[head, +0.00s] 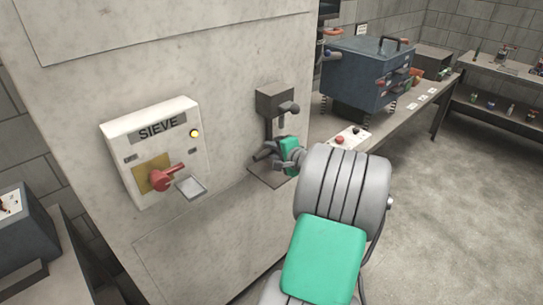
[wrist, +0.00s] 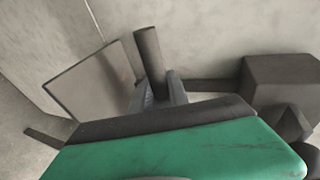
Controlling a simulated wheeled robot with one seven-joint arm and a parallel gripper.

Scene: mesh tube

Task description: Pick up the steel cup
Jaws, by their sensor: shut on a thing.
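My gripper (head: 272,151) is at the wall fitting on the big pale cabinet, between its upper box and its small shelf. In the wrist view the fingers (wrist: 160,90) are shut on a dark grey cylinder (wrist: 149,52), which I take for the steel cup. The cylinder sticks out past the fingertips. Its near part is hidden by the fingers and by the green and black gripper body. In the head view the cup is too small and covered to make out clearly. I cannot tell whether it touches the shelf.
The fitting's box (head: 276,101) is above my gripper and its shelf (head: 265,176) is below. A SIEVE panel (head: 152,130) with a red handle (head: 165,178) and a lit lamp is at left. A bench (head: 380,128) carries a blue machine (head: 365,72). Floor at right is clear.

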